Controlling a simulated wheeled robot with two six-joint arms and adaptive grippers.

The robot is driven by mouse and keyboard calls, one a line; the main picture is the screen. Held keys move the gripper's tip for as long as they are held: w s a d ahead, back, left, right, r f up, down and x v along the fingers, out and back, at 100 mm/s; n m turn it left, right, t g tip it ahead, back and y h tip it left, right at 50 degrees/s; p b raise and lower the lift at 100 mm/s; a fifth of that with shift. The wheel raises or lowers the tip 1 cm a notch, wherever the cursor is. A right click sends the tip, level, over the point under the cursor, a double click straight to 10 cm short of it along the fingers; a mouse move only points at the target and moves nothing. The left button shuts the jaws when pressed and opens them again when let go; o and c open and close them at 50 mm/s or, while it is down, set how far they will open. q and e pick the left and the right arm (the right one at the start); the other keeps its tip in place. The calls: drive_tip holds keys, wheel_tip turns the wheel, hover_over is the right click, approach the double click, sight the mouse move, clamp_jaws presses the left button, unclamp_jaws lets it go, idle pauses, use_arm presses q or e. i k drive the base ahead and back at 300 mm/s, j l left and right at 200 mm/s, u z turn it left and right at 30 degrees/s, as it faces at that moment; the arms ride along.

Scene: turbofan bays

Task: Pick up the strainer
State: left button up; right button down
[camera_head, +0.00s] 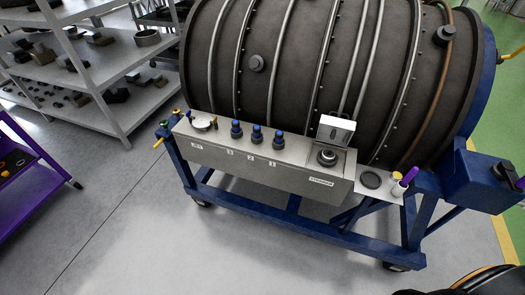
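A grey panel box (250,172) runs along the front of the blue engine stand. At its right end is a square recess with a raised light-grey lid (336,130). A dark round part (327,157) sits in this recess, above a small label (321,182) that seems to read "STRAINER". This part looks like the strainer, seated upright in its place; its lower portion is hidden. Neither of my grippers can be made out in this view.
Several blue-topped knobs (257,134) stand on the panel. The large dark engine casing (305,60) rises behind. Shelves (85,65) and a purple cart (30,175) stand left; floor in front is clear.

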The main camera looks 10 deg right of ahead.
sight(327, 155)
drive_tip(key=i+j+z, duration=0.15)
drive_tip(key=z, duration=0.55)
drive_tip(key=i+j+z, duration=0.1)
drive_tip(key=j, duration=0.25)
drive_tip(key=i+j+z, duration=0.1)
drive_tip(key=j, duration=0.25)
drive_tip(key=i+j+z, duration=0.1)
drive_tip(key=i+j, duration=0.15)
drive_tip(key=i+j+z, duration=0.1)
drive_tip(key=j, duration=0.35)
drive_tip(key=i+j+z, duration=0.1)
drive_tip(key=j, duration=0.3)
